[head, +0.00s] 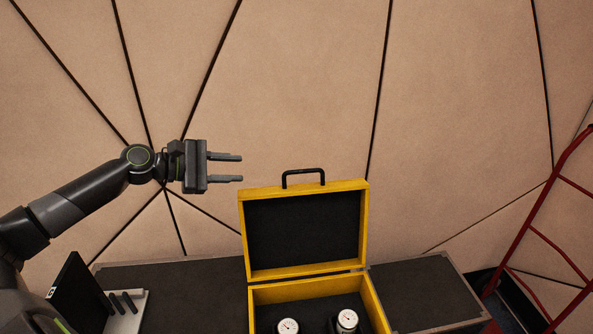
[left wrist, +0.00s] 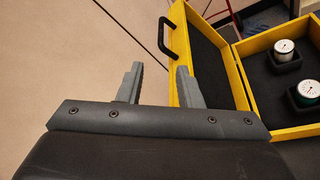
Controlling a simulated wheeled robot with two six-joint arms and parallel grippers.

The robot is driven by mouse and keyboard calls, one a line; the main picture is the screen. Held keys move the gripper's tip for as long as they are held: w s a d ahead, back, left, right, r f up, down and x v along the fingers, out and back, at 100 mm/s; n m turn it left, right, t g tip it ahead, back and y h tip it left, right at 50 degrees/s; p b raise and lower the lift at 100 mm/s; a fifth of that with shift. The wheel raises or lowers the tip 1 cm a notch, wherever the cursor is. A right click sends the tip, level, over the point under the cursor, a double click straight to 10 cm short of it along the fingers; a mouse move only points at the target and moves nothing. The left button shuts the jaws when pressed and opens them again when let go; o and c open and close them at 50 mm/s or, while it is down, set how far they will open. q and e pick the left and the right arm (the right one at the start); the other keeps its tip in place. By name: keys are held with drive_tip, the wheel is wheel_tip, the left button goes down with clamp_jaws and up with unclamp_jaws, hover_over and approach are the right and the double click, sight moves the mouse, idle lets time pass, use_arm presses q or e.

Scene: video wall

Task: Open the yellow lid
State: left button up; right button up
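The yellow lid (head: 363,222) of the case stands raised, about upright, at the back of the yellow case (head: 378,312), with its dark lining facing me. A black handle (head: 303,172) is on its top edge. My right gripper is not in view.
Two round gauges (head: 347,319) (head: 288,326) sit in the case's dark lining. The case rests on a dark bench (head: 420,285). A black panel on a light base (head: 125,318) stands at left. A red metal frame (head: 535,215) is at right. A tan panelled wall is behind.

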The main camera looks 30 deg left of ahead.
sight(296, 171)
use_arm(q)
drive_tip(key=p+x, duration=0.4)
drive_tip(key=x, duration=1.2)
drive_tip(key=shift+d+p, duration=0.15)
drive_tip(key=shift+p, duration=0.2)
drive_tip(key=shift+w+d+f, duration=0.2)
drive_tip(key=shift+w+d, duration=0.1)
drive_tip(key=shift+w, duration=0.1)
drive_tip(key=shift+c, duration=0.3)
clamp_jaws()
